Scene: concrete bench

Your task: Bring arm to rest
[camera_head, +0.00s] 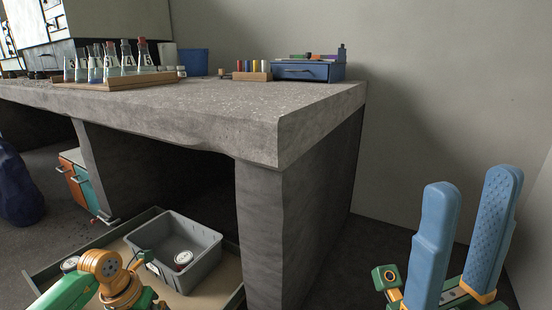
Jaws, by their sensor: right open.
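My right gripper (473,180) is at the lower right, its two blue fingers pointing up and standing apart with nothing between them. It is open, in clear space to the right of the concrete bench (200,115) and in front of the bare wall. My left arm, green and orange, comes in at the bottom left, in front of an open drawer (45,278) below the bench. No left gripper fingers can be made out.
A grey bin (205,262) with a round can (183,259) inside sits in the drawer. On the bench stand a rack of flasks (120,82), a blue container (193,62), a block of coloured pegs (252,75) and a blue drawer box (308,71). The bench corner juts forward.

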